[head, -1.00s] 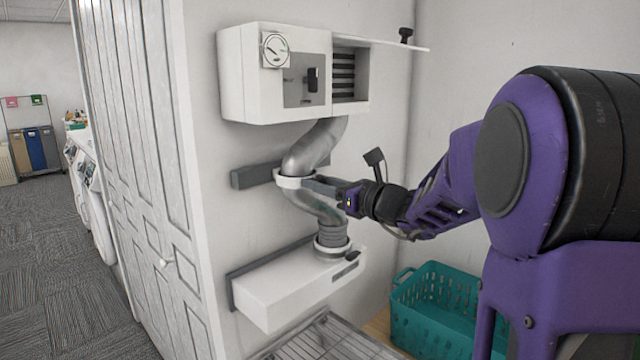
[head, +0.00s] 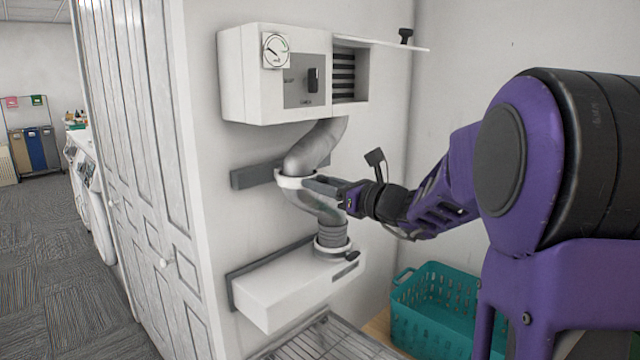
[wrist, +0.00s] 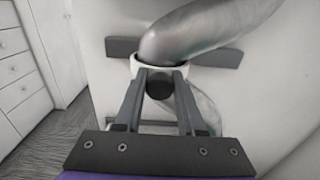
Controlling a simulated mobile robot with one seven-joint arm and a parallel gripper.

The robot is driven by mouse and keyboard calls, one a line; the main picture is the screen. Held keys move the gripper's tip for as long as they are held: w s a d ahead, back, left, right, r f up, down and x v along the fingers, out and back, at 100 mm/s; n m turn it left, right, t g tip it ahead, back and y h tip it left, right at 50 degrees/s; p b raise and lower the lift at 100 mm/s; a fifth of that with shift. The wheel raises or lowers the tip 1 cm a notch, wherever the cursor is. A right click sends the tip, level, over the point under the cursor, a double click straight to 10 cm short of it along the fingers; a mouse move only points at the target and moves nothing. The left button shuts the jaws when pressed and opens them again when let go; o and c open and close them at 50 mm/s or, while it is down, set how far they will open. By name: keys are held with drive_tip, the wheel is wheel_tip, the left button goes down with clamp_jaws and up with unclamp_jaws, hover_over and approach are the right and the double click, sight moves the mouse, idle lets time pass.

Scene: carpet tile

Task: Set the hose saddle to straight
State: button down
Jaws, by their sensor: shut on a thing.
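The hose saddle (head: 287,183) is a white collar around the grey hose (head: 313,152), in front of a dark wall rail (head: 252,177). The hose runs from the upper white box down to the lower box and bends sideways at the saddle. In the wrist view the saddle (wrist: 137,68) shows behind a round black knob (wrist: 159,84). My gripper (head: 312,185) reaches in from the right at the saddle. In the wrist view my gripper (wrist: 160,88) has its two fingers on either side of the knob, closed on it. The fingers hide part of the saddle and hose.
The upper box (head: 245,75) carries a dial (head: 276,50), a black switch (head: 313,80) and an open vent. The lower box (head: 285,290) juts from the wall below. A teal basket (head: 440,310) stands at lower right. A panelled door (head: 140,150) stands at left.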

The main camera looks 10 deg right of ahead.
drive_tip(key=w+d+p, duration=0.3)
drive_tip(key=w+d, duration=0.3)
drive_tip(key=d, duration=0.4)
drive_tip(key=shift+w+r+p, duration=0.2)
drive_tip(key=shift+w+p, duration=0.1)
drive_tip(key=shift+w, duration=0.05)
drive_tip(key=shift+d, duration=0.1)
drive_tip(key=c, duration=0.5)
unclamp_jaws()
drive_tip(key=shift+w+f, duration=0.1)
drive_tip(key=v, duration=1.7)
drive_tip(key=shift+s+d, duration=0.15)
drive_tip(key=shift+s, duration=0.1)
